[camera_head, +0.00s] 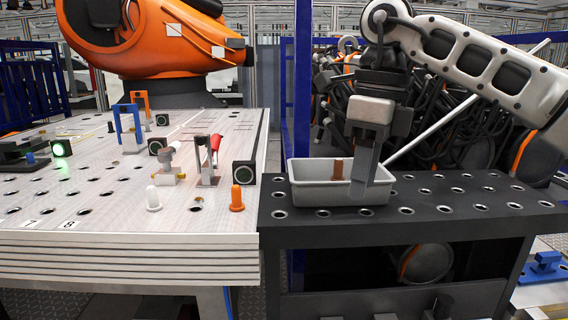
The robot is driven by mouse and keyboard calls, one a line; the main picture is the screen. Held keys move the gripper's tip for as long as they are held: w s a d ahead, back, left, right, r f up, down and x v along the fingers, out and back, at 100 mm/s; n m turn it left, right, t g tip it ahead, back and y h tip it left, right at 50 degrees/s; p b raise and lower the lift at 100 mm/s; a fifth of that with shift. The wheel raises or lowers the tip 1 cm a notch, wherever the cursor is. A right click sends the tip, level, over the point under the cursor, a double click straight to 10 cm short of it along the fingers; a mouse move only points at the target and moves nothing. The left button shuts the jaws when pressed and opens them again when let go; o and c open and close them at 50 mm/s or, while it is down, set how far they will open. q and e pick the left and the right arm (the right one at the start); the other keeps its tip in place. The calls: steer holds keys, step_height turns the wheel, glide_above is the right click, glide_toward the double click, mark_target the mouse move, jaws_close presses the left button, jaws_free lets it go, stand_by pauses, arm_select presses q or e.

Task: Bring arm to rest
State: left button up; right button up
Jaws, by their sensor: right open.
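My right arm comes in from the right, and its right gripper (366,172) points down over the right part of a grey tray (340,192). The fingers overlap each other from this side, with a small gap low down; they look open and hold nothing that I can see. A brown-orange peg (337,168) stands in the tray, just left of the fingers and apart from them. The tray sits on a black perforated table (440,208). My left gripper is not in view.
A light perforated table (110,220) at left holds a white peg (153,198), an orange peg (237,198), a red-handled clamp (212,160), a blue bracket (128,128) and a green-lit button (61,148). A blue post (301,80) rises behind the tray. The black table's right side is clear.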

steer(key=s+a+f+m+g+y, duration=0.25)
steer(key=s+a+f+y, duration=0.2)
steer(key=a+y, duration=0.45)
steer(key=s+a+f+m+g+y, duration=0.1)
steer(key=s+a+f+g+y, duration=0.5)
steer(key=a, duration=0.5)
steer(key=w+d+f+m+t+h, duration=0.35)
steer(key=d+f+m+t, duration=0.3)
steer(key=m+t, duration=0.85)
steer(key=w+d+f+m+t+h, duration=0.3)
steer(key=d+f+m+t, duration=0.6)
steer(key=m, duration=0.9)
steer(key=s+d+f+m+g+h, duration=0.2)
steer(key=s+f, duration=0.4)
steer(key=f, duration=0.3)
steer(key=s+d+f+m+g+h, duration=0.2)
steer(key=s+d+f+m+h, duration=0.2)
steer(key=s+f+m, duration=0.3)
step_height(320, 180, down, 2)
steer(key=shift+s+d+f+g, duration=0.2)
steer(key=shift+s+d+g, duration=0.15)
steer(key=shift+d, duration=0.55)
